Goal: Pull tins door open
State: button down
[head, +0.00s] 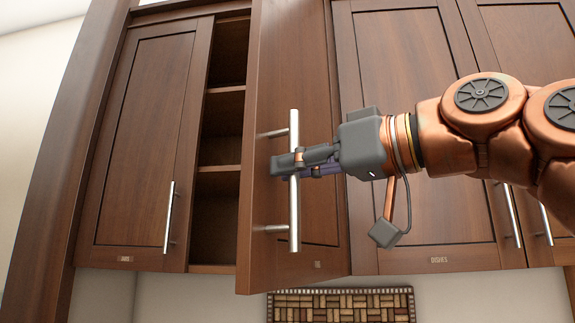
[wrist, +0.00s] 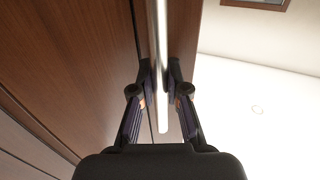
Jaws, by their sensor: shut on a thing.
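A brown wooden cabinet door (head: 262,75) stands partly open, its left edge swung out toward me. A small label (head: 318,265) sits near its bottom, too small to read. A vertical silver bar handle (head: 294,220) is fixed near its left edge. My gripper (head: 294,162) is shut on the middle of this handle, reaching in from the right. In the wrist view the two fingers (wrist: 160,82) lie on either side of the silver bar (wrist: 161,30). The dark shelves (head: 222,150) inside show left of the door; I see nothing on them.
A shut door (head: 145,130) with its own handle (head: 168,215) is at the left. Shut doors, one labelled DISHES (head: 439,260), are at the right behind my arm.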

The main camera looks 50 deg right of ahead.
jog(key=shift+s+r, duration=0.1)
jog(key=c, duration=1.4)
grip_release()
jog(key=shift+c, duration=0.2)
